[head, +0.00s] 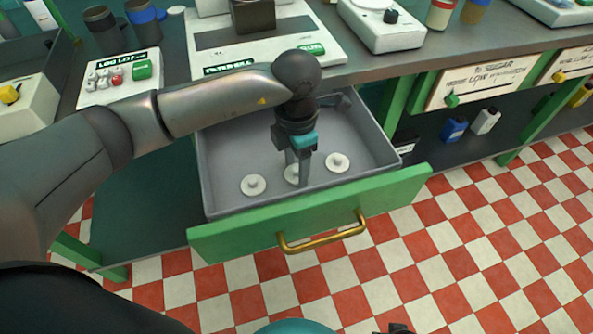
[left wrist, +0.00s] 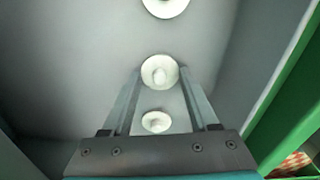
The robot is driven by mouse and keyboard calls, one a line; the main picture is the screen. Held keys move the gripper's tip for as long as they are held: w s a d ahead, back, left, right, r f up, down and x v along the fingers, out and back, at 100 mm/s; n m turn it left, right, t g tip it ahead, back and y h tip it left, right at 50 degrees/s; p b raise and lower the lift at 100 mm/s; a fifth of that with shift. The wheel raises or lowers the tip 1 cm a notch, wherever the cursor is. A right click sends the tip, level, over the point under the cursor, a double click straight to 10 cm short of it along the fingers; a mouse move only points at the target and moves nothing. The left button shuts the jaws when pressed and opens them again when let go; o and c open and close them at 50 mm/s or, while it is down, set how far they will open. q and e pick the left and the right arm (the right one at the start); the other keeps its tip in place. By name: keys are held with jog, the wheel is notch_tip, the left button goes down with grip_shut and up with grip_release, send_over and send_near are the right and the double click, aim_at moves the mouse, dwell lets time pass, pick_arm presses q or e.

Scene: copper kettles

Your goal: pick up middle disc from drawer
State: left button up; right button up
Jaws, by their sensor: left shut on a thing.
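Three pale round discs with small raised knobs lie in a row on the floor of the open grey drawer (head: 350,118). The middle disc (head: 288,174) is partly hidden by my left gripper (head: 296,180), which reaches straight down into the drawer. In the left wrist view, the gripper's fingers (left wrist: 160,78) stand on either side of the middle disc (left wrist: 159,64) and are shut on its knob. The left disc (head: 254,185) and the right disc (head: 337,162) lie apart from the gripper. The middle disc appears to be at drawer-floor level.
The drawer has a green front (head: 240,237) with a brass handle (head: 320,234). Its walls surround my gripper. Above and behind it, the grey counter (head: 345,72) holds a white device (head: 215,40) and other panels. Red and white checkered floor is open in front.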

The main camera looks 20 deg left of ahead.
pick_arm(q)
jog(key=shift+c, duration=0.7)
jog(key=shift+r, duration=0.15)
